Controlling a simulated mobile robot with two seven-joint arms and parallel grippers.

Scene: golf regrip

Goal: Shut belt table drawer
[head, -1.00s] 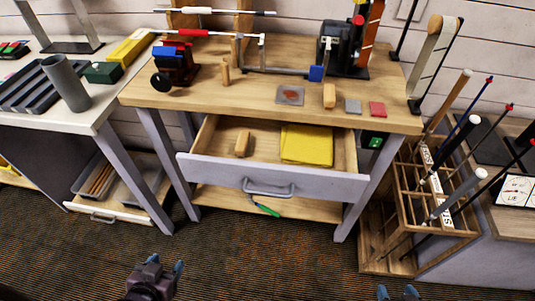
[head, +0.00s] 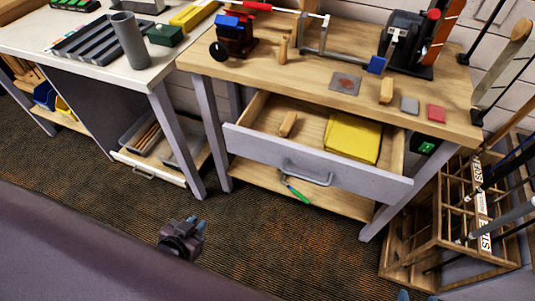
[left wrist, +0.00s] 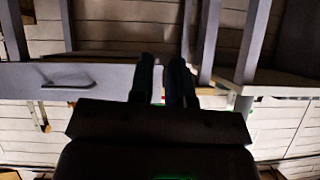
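The belt table (head: 300,80) is a wooden bench with grey legs and a belt sander (head: 408,40) on top. Its drawer (head: 310,160) is pulled out, with a grey front and a bar handle (head: 306,175). A yellow cloth (head: 352,137) and a small wooden block (head: 288,124) lie inside. My left gripper (head: 197,222) is over the floor, left of and nearer than the drawer, empty, its fingers slightly apart. The left wrist view shows a grey drawer front with a handle (left wrist: 68,86), clear of the fingers (left wrist: 164,80). Only a tip of my right gripper (head: 403,296) shows at the bottom edge.
A wooden club rack (head: 450,230) stands close to the right of the belt table. A white-topped bench (head: 90,50) stands to the left, with an open lower drawer (head: 145,172). The carpet (head: 290,235) before the drawer is clear.

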